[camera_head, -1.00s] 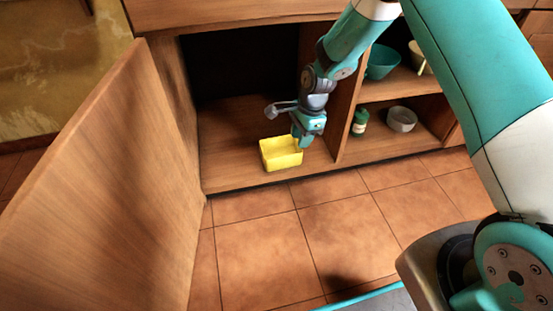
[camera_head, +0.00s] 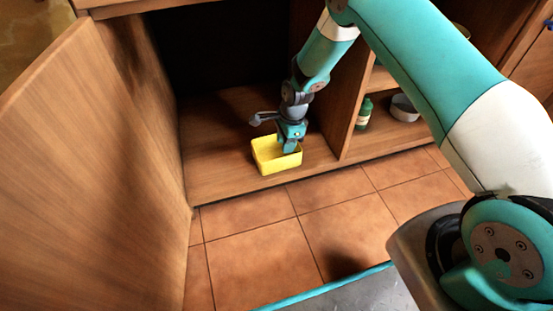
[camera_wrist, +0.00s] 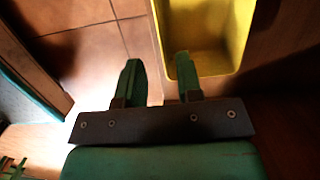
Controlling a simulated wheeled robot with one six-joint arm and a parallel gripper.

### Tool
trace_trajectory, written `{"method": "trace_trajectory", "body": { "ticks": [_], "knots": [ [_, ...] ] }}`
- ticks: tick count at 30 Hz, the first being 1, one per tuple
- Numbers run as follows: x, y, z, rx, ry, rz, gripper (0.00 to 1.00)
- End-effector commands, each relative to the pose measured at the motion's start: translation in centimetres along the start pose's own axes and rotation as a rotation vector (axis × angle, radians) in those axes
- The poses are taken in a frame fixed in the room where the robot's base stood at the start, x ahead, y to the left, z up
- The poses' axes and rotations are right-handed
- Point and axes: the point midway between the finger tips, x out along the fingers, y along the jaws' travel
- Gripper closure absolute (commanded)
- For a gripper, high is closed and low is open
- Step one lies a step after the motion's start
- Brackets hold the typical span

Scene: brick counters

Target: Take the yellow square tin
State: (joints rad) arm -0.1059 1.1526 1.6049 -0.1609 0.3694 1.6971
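The yellow square tin (camera_head: 268,165) stands upright and open-topped on the cabinet's bottom shelf, near its front edge. My gripper (camera_head: 291,150) points down at the tin's right side in the head view. In the wrist view the tin (camera_wrist: 215,72) fills the upper right, with its inside showing. My gripper (camera_wrist: 158,72) is open there, its two fingers apart. One finger overlaps the tin's near corner and the other is outside, over the floor side. The tin's rim reaches toward the gap between them. I cannot tell whether either finger touches the tin.
The open cabinet door (camera_head: 90,170) stands at the left. An upright divider (camera_head: 345,105) is right of my gripper. Beyond it are a green jar (camera_head: 364,114) and a grey bowl (camera_head: 404,108). The tiled floor (camera_head: 265,255) in front is clear.

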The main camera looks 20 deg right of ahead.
Motion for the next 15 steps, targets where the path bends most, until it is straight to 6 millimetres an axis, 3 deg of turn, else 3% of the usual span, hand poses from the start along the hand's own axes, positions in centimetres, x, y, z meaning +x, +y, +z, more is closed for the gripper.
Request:
{"method": "trace_trajectory", "body": {
  "ticks": [1, 3, 11, 15],
  "knots": [
    [1.7, 0.1, -0.1, 0.0, 0.0, 0.002, 0.67],
    [2.7, 0.0, -0.1, 0.0, 0.0, 0.001, 0.67],
    [4.2, 0.0, -0.2, 0.003, 0.0, 0.0, 0.67],
    [5.9, 0.1, -0.3, 0.003, 0.0, 0.001, 0.67]
  ]
}}
